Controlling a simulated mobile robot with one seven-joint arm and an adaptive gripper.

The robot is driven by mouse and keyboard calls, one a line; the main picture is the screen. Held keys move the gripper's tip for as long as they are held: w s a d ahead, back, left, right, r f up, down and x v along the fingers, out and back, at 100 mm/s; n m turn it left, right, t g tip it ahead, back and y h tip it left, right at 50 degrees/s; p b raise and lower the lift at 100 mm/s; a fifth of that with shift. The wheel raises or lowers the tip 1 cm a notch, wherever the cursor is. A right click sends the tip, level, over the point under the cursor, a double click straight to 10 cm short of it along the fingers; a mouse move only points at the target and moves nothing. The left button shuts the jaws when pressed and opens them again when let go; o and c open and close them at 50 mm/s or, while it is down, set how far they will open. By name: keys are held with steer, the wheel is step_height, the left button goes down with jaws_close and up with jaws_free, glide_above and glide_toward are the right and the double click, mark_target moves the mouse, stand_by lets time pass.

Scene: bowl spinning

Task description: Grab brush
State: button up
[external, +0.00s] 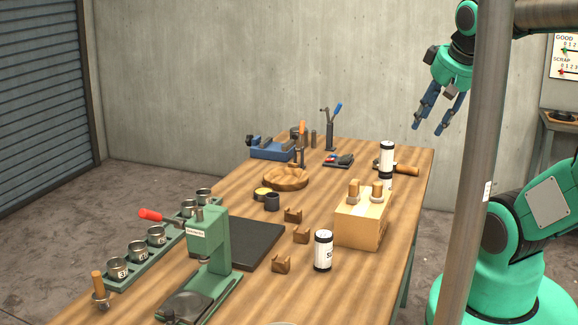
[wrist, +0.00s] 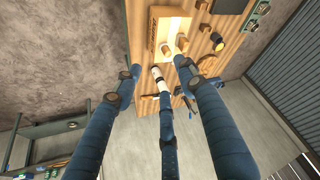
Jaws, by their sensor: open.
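My gripper (external: 428,129) is open and empty, with blue fingers spread, in the air above the far right edge of the workbench. In the wrist view its fingers (wrist: 158,85) reach toward the bench top, with nothing between them that I can see held. A wooden-handled tool (external: 405,169), possibly the brush, lies at the far right of the bench, partly behind a white bottle. A short wooden-handled tool (external: 98,286) stands at the near left corner. I cannot tell for certain which is the brush.
White black-capped bottles (external: 387,158) (external: 323,251) stand on the right side. A wooden block (external: 357,225) with two pegs is between them. A green press (external: 210,250), a dark mat (external: 250,242), a wooden bowl (external: 286,178) and a blue vise (external: 272,149) occupy the bench. A grey post (external: 485,160) stands in the foreground.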

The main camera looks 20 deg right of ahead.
steer(key=w+a+r+n+g+y+p, duration=0.1)
steer(key=w+a+r+p, duration=0.1)
steer(key=w+a+r, duration=0.4)
steer(key=w+a+r+n+g+p, duration=0.1)
steer(key=w+a+r+n+p, duration=0.1)
steer(key=w+a, duration=0.65)
steer(key=w+a+f+n+g+p, duration=0.1)
steer(key=w+a+p, duration=0.1)
steer(key=w+a, duration=0.6)
steer(key=w+a+f+n+p, duration=0.1)
steer(key=w+a+f+p, duration=0.3)
steer(key=a, duration=0.9)
steer(key=a+f+n+g+p, duration=0.15)
steer(key=a+f, duration=0.25)
steer(key=a, duration=0.8)
steer(key=a+f+n+p, duration=0.15)
steer(key=a+f, duration=0.25)
steer(key=a, duration=0.7)
steer(key=s+a+f, duration=0.3)
steer(key=a+f, duration=0.2)
steer(key=a, duration=0.1)
steer(key=s+a+f+n+p, duration=0.1)
steer(key=s+a+f, duration=0.2)
steer(key=a+f, duration=0.3)
steer(key=s+a+f+n+g+h+p, duration=0.1)
steer(key=s+a+f, duration=0.3)
steer(key=a, duration=0.4)
steer(key=shift+f, duration=0.7)
